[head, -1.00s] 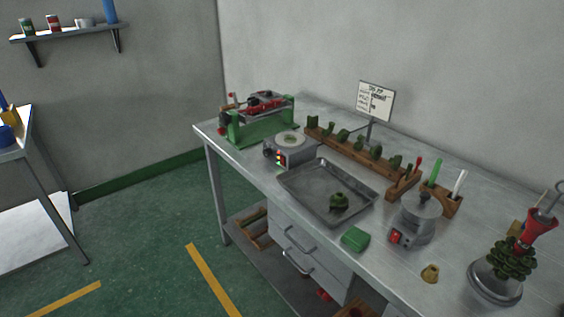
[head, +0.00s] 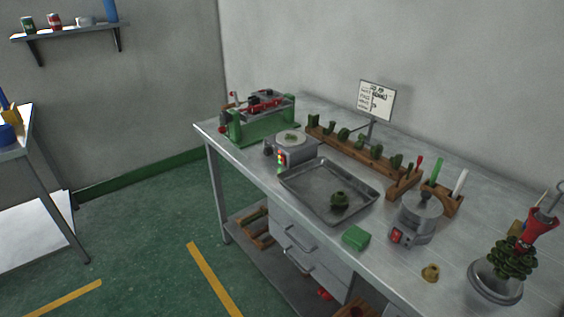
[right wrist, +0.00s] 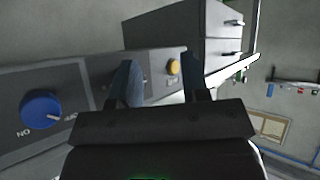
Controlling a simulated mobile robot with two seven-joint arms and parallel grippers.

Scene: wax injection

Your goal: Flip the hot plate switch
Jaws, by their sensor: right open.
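My right gripper (right wrist: 162,92) shows in the right wrist view, its two dark fingers apart with nothing held between them. Beyond the fingers is a grey panel (right wrist: 80,82) with a blue knob (right wrist: 42,110) at left and a yellow button (right wrist: 173,67) at right. A small dark fitting between the fingers is too dim to name. In the head view, a grey unit with a round plate (head: 290,147) and a coloured light strip stands on the bench. A lidded grey pot (head: 417,219) has a red switch (head: 397,236) on its front. Neither gripper shows in the head view.
The steel bench (head: 390,285) also holds a green clamp machine (head: 262,122), a shallow tray (head: 312,200) with a green piece, a green block (head: 356,237) and a wooden rack (head: 345,145).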

